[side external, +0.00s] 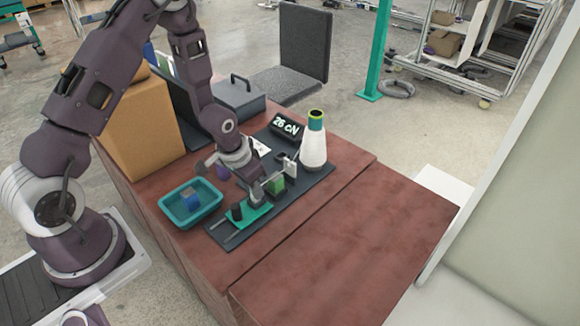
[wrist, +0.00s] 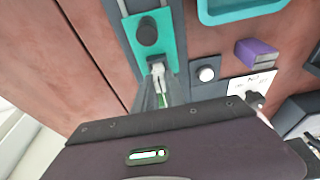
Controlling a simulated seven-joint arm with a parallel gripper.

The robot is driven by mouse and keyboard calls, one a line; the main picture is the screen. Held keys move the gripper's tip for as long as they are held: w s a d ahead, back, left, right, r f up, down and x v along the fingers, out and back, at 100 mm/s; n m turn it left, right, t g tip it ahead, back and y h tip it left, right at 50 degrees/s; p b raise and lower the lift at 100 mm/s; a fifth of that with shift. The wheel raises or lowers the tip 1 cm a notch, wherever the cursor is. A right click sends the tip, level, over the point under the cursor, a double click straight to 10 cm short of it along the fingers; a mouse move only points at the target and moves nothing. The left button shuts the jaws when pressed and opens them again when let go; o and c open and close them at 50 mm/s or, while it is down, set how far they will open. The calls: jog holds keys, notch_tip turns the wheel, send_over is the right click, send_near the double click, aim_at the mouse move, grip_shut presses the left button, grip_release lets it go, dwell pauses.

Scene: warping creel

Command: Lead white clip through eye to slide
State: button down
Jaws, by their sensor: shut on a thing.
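My gripper (wrist: 160,82) is shut on the small white clip (wrist: 158,69) in the wrist view. The clip lies at the near edge of the teal slide plate (wrist: 167,38), which carries a black knob (wrist: 147,32); I cannot tell whether they touch. In the side view my gripper (side external: 257,198) is low over the dark base board, at the right end of the teal slide (side external: 259,215). A green block (side external: 275,186) stands close beside my gripper. The white yarn cone (side external: 313,149) stands upright at the board's far end. The thread and the eye cannot be made out clearly.
A teal tray (side external: 164,206) with a blue block (side external: 190,199) stands left of the board. A display (side external: 287,125) reading 26 cN and a cardboard box (side external: 140,115) stand farther back. The brown tabletop (side external: 345,220) at the right is clear.

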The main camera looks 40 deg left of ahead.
jog(key=shift+f, duration=0.35)
dwell(0.3)
jog(key=c, duration=1.1)
grip_release()
jog(key=shift+o, duration=0.2)
jog(key=v, duration=0.7)
jog(key=shift+r, duration=0.1)
jog(key=s+d+r+t+y, duration=0.1)
jog(key=s+r, duration=0.2)
jog(key=r, duration=0.6)
jog(key=s+d+r, duration=0.1)
jog(key=s+r, duration=0.3)
jog(key=r, duration=0.4)
jog(key=s+d+r+t, duration=0.1)
jog(key=s+d+r, duration=0.1)
jog(key=s+r, duration=0.2)
jog(key=s+d+r+h, duration=0.1)
jog(key=s+r, duration=0.3)
jog(key=s, duration=0.5)
jog(key=shift+d+t, duration=0.4)
jog(key=shift+d, duration=0.45)
